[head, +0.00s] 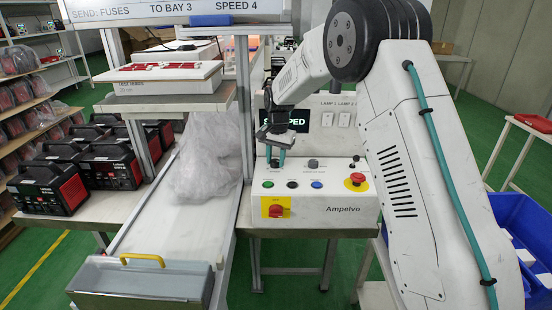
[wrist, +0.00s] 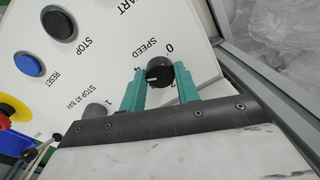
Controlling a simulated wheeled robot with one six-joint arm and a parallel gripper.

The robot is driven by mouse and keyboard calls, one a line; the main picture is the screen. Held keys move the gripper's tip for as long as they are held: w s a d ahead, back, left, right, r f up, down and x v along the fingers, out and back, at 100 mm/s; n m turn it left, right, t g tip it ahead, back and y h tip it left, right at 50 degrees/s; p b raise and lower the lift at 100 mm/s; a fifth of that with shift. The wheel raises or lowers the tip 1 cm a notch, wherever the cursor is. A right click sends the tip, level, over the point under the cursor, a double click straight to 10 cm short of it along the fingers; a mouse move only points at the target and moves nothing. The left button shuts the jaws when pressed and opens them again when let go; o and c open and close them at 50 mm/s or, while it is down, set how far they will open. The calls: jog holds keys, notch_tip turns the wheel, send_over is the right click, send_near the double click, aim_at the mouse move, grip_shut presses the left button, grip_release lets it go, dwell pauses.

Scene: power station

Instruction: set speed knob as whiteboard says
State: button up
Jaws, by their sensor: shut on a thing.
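The whiteboard (head: 170,20) at the top of the head view reads "SEND: FUSES", "TO BAY 3", "SPEED 4". The black speed knob (wrist: 158,72) is on the white control panel (wrist: 100,85), under the word SPEED, with a 0 and other numbers around it. My gripper (wrist: 159,81) is shut on this knob, one teal finger on each side. A white mark shows on the knob, but I cannot tell which number it points to. In the head view my gripper (head: 281,157) is at the panel's upper left and hides the knob.
The panel has a grey stop-at-bay knob (head: 313,163), a blue button (head: 317,184) and a red emergency button (head: 355,180) close by. A dark screen (head: 299,118), partly hidden, shows green-white letters. A clear plastic bag (head: 205,160) sits on the conveyor at left.

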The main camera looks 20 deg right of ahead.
aim_at(277, 162)
jog(key=shift+m, duration=0.5)
jog(key=o, duration=1)
jog(key=shift+c, duration=0.2)
jog(key=shift+r, duration=0.15)
jog(key=r, duration=0.7)
jog(key=shift+s+d+r, duration=0.1)
jog(key=shift+s+r, duration=0.1)
jog(key=shift+r, duration=0.1)
